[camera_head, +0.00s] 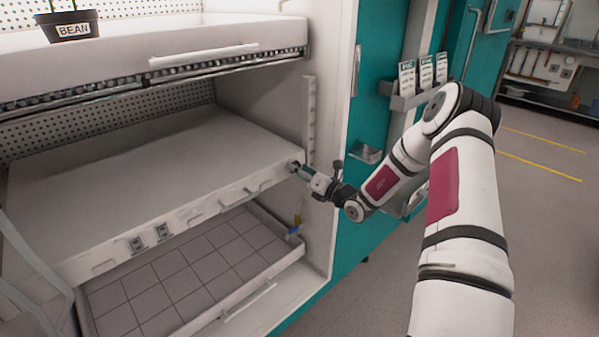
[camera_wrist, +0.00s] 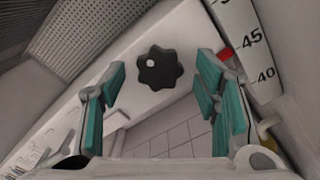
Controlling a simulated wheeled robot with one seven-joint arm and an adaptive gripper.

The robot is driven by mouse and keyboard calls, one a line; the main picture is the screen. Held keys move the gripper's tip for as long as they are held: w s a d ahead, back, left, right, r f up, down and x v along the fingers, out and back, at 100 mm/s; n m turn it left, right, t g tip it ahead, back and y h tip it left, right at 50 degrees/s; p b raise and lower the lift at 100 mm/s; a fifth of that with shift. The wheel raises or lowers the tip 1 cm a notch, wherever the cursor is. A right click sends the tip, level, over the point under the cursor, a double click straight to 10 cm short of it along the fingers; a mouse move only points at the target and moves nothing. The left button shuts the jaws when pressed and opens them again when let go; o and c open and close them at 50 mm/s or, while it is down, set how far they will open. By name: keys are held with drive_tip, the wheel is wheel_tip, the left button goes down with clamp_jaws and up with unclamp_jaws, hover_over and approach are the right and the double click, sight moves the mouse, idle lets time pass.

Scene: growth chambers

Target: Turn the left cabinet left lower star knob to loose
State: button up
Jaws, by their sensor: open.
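The black star knob (camera_wrist: 160,67) shows in the wrist view on the white front edge of a shelf, with a small white dot on its left part. My gripper (camera_wrist: 158,90) is open, its teal-padded fingers apart on the left and right of the knob in that view. The knob lies between and beyond the fingertips; whether they touch it I cannot tell, but gaps show on both sides. In the head view my gripper (camera_head: 303,172) is at the right end of the middle shelf (camera_head: 150,175) and largely hides the knob.
A height scale (camera_wrist: 250,45) with a red marker (camera_wrist: 225,54) runs up the cabinet's side wall close to the right finger. A lower tray (camera_head: 170,275) with a tiled floor lies below the shelf. A pot marked BEAN (camera_head: 70,27) stands on the upper shelf. Open floor (camera_head: 545,230) lies right.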

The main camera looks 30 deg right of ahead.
drive_tip(key=shift+c, duration=0.2)
drive_tip(key=c, duration=1.1)
drive_tip(key=shift+n, duration=0.3)
drive_tip(key=shift+d+n+b, duration=0.1)
drive_tip(key=shift+n+b, duration=2.7)
drive_tip(key=shift+n, duration=5.8)
